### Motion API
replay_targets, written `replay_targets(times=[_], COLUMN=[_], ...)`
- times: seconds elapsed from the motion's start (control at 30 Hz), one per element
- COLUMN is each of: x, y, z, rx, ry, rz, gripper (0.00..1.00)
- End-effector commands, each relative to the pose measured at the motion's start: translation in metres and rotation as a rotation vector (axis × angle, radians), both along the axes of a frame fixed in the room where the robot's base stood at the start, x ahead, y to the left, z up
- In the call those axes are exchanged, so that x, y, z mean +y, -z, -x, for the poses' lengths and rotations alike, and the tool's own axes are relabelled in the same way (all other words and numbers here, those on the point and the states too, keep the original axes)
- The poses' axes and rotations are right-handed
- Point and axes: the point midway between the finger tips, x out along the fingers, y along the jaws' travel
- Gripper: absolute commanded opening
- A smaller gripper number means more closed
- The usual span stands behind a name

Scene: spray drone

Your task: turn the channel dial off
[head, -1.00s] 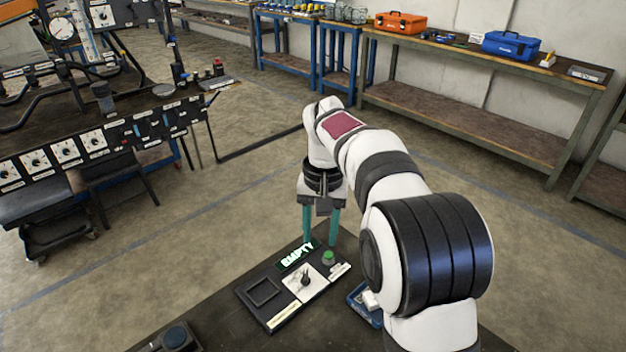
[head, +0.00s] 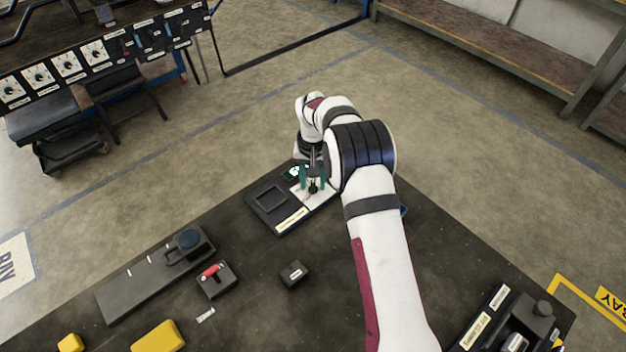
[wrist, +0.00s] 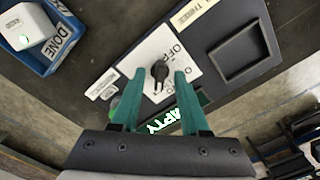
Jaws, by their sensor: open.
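The dial is a black knob (wrist: 159,72) on a white plate (wrist: 160,48) with partly readable printing like "OFF", set in a dark panel (wrist: 215,35). In the head view the knob (head: 312,188) shows small between my fingers. My gripper (wrist: 160,76) is open, its two teal fingers on either side of the knob, with gaps visible in the wrist view. In the head view my gripper (head: 313,182) is over the plate. Which mark the knob points to is unclear. A lit green "EMPTY" display (wrist: 160,122) is partly hidden by my gripper.
A square recess (wrist: 245,58) lies beside the plate. A blue tray (wrist: 62,50) marked "DONE" holds a white item. A red-switch box (head: 215,278), a small black box (head: 293,274) and yellow blocks (head: 158,336) lie on the dark table (head: 250,310).

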Motion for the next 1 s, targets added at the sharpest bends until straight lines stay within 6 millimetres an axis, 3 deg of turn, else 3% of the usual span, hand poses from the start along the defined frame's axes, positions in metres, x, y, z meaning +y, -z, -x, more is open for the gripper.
replay_targets(times=[0.27,0.5,1.0], x=[0.0000,0.0000,0.0001], y=[0.0017,0.0014,0.0010], z=[0.0000,0.0000,-0.0001], rx=[0.000,0.000,0.000], ry=[0.001,0.001,-0.034], rz=[0.000,0.000,0.000], gripper=[0.43,0.00,0.00])
